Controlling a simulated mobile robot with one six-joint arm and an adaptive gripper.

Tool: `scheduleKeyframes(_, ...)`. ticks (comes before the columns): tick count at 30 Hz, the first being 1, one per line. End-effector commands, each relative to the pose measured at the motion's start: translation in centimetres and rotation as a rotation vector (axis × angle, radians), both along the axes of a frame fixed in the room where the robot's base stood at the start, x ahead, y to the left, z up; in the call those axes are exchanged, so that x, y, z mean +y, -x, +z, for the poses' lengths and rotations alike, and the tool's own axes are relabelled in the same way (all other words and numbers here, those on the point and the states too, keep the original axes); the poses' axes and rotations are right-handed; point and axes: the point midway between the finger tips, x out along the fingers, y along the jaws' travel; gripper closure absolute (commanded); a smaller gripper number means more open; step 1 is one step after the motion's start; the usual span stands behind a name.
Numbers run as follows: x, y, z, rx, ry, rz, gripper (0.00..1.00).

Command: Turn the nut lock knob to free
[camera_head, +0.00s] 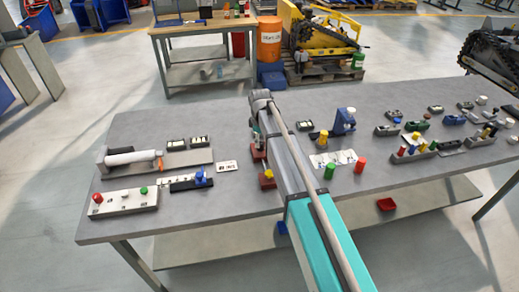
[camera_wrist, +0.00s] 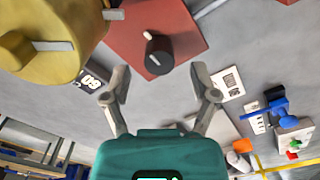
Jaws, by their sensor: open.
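In the wrist view a black round knob (camera_wrist: 158,55) with a white pointer line stands on a red plate (camera_wrist: 133,32). No label on it is readable, so I cannot confirm that it is the nut lock knob. A large yellow cylinder (camera_wrist: 62,45) with a yellow knob (camera_wrist: 17,50) and a pale pointer bar fills the upper left. My gripper (camera_wrist: 160,82) is open and empty, its fingers apart on either side below the black knob, not closed on it. In the head view red carriers (camera_head: 267,184) sit beside my arm, which hides part of them.
The grey table (camera_head: 235,203) holds a control box (camera_head: 125,202) with red and green buttons at left. A blue clamp (camera_head: 344,122) and green and red cylinders (camera_head: 360,165) stand right of my arm. Several small carriers crowd the right end. A printed card (camera_head: 227,166) lies left of my arm.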

Motion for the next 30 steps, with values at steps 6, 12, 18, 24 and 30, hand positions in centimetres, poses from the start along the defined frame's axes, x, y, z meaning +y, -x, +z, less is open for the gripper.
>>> scheduleKeyframes(6,0.0,0.0,-1.9,0.0,0.0,0.0,0.24)
scheduleKeyframes(12,0.0,0.0,-2.6,0.0,0.0,0.0,0.24)
scheduleKeyframes(18,0.0,0.0,-2.7,0.0,0.0,0.001,0.24)
scheduleKeyframes(24,0.0,0.0,-2.7,0.0,0.0,0.001,0.24)
scheduleKeyframes(30,0.1,0.0,-2.7,0.0,0.0,0.001,0.53)
